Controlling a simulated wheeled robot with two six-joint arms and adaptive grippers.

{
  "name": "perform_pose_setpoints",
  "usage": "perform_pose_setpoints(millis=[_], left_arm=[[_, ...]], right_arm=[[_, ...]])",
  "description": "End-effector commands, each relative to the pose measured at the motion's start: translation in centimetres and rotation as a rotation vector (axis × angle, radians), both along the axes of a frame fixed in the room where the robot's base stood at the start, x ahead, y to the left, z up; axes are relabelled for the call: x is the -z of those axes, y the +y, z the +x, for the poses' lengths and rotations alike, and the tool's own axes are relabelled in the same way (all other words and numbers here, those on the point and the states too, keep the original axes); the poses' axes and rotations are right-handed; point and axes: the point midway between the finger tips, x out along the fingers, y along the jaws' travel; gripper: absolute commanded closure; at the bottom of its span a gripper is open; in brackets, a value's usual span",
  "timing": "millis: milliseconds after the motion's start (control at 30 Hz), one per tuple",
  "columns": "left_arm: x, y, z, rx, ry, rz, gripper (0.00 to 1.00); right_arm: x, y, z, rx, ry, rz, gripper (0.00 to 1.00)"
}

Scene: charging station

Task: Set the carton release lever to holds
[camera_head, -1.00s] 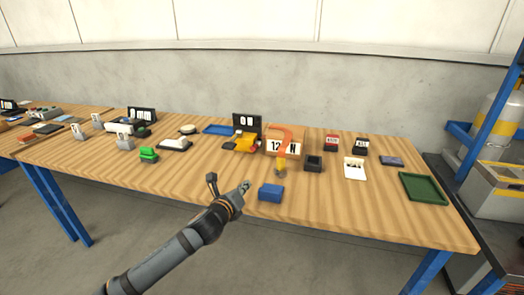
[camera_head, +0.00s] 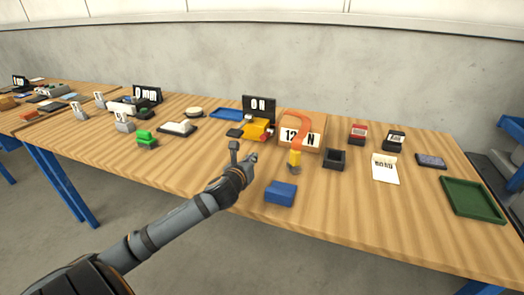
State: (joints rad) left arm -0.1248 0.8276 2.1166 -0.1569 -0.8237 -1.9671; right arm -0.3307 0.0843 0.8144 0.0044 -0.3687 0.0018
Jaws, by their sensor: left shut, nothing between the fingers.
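A brown carton (camera_head: 313,142) with a "12 N" label stands on the table right of centre. An orange curved piece (camera_head: 301,124) passes over its front, with a yellow cylinder (camera_head: 294,158) below. Left of it is a yellow device (camera_head: 258,129) in front of a black display (camera_head: 260,107) that seems to read "ON". I cannot tell which part is the release lever or what its setting is. My left gripper (camera_head: 253,158) is shut and empty, to the left of the yellow cylinder and apart from it in the picture. My right gripper is not in view.
A blue block (camera_head: 281,194) lies near the front edge, right of my left gripper. A black open box (camera_head: 334,159) stands right of the yellow cylinder. A green tray (camera_head: 474,197) is at the right.

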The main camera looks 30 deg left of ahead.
Motion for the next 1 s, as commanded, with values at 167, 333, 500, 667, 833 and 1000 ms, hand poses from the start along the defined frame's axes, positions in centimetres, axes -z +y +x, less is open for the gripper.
perform_pose_setpoints(millis=[167, 333, 500, 667, 833, 1000], left_arm=[[-0.1, 0.0, 0.0, 0.001, -0.001, -0.001, 1.0], [0.2, 0.4, 1.2, -0.004, -0.002, -0.006, 1.0], [1.0, 1.2, 4.2, -0.003, -0.004, -0.009, 1.0], [1.5, 2.0, 7.0, -0.002, -0.003, -0.006, 1.0], [2.0, 2.5, 8.8, 0.0, -0.001, -0.004, 1.0], [2.1, 2.7, 9.4, 0.002, -0.002, -0.001, 1.0]], right_arm=[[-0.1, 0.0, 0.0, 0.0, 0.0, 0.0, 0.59], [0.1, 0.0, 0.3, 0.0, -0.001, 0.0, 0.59], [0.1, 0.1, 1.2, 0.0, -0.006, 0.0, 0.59], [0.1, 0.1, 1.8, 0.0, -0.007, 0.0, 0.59], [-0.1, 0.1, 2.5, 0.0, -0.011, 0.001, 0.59], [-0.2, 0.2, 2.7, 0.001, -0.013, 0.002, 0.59]])
